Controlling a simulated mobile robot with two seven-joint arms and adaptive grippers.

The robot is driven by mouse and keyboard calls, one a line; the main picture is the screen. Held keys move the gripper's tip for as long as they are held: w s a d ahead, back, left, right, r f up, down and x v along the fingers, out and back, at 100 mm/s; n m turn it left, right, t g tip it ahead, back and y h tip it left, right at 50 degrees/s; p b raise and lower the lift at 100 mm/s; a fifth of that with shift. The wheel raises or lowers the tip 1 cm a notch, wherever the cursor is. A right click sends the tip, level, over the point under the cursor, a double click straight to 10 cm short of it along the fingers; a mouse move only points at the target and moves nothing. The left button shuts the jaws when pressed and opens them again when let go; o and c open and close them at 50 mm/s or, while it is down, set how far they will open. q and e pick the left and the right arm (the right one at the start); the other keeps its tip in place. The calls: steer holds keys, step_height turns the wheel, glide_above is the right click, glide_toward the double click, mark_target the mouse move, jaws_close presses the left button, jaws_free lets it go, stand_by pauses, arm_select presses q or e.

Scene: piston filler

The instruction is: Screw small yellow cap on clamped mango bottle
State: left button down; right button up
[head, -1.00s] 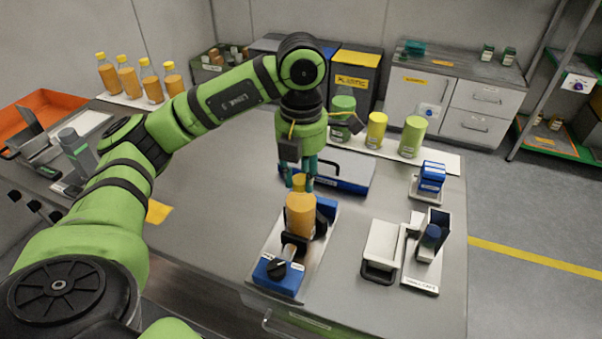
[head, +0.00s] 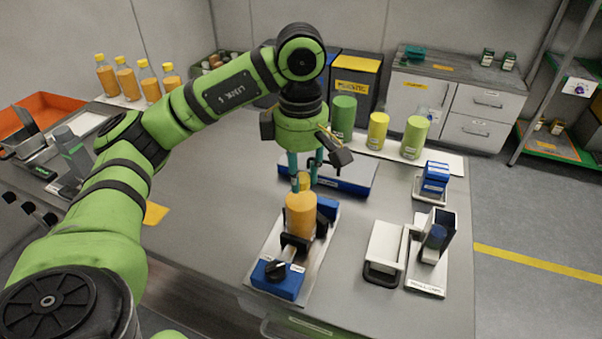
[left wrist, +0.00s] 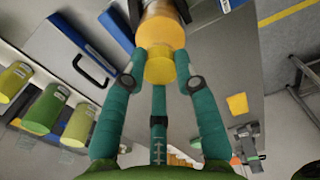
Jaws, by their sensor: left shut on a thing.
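The mango bottle (head: 299,218), filled with orange, stands upright in a clamp fixture (head: 265,248) with a blue block and black knob at its front. The small yellow cap (head: 303,181) is at the top of the bottle. My left gripper (head: 304,180) points straight down over the bottle, its teal fingers shut around the cap. In the left wrist view, the fingertips touch the sides of the yellow cap (left wrist: 159,70), in line with the bottle (left wrist: 160,32). I cannot tell how far the cap is threaded. My right gripper is not in view.
A dispenser (head: 425,284) labelled for small caps and a blue stacked item (head: 434,178) stand at the right. Green and yellow cylinders (head: 377,131) stand at the back. Several filled bottles (head: 126,80) stand back left.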

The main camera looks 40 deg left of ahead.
arm_select(q)
steer(key=shift+m, duration=0.4)
steer(key=c, duration=0.9)
jaws_free()
steer(key=shift+o, duration=0.2)
steer(key=n, duration=0.7)
steer(key=shift+n+p, duration=0.4)
steer(key=n, duration=0.4)
steer(key=shift+n, duration=0.3)
steer(key=n, duration=0.2)
steer(key=shift+n+p, duration=0.3)
steer(key=shift+p, duration=0.05)
